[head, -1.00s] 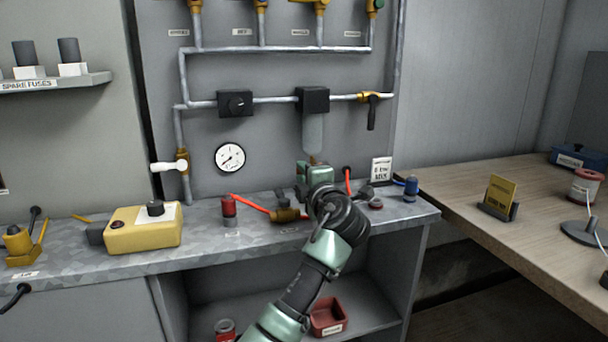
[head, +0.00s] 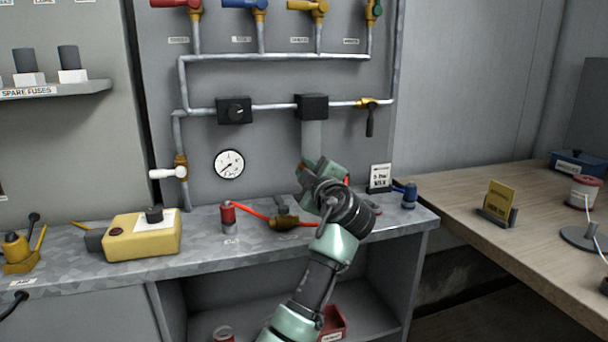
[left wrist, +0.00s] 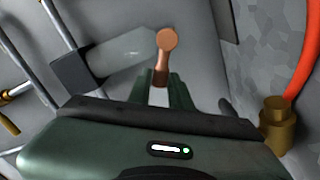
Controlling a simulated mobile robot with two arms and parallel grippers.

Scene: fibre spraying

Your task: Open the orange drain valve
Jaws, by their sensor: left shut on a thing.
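The orange drain valve (left wrist: 167,42) shows in the left wrist view as a copper-orange lever with a round end. It is beside the lower end of a clear filter bowl (left wrist: 120,52). My left gripper (left wrist: 161,86) is shut on the lever, with its fingers on either side of the lever's narrow part. In the head view my left gripper (head: 312,172) is just below the filter bowl (head: 312,134) and hides most of the valve. My right gripper is not in view.
A grey bench (head: 200,243) runs below the pipe panel. A brass fitting (head: 285,219) with a red hose lies on it, left of my arm. A pressure gauge (head: 229,164) and a white-handled valve (head: 168,173) are further left. A small sign (head: 380,176) stands to the right.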

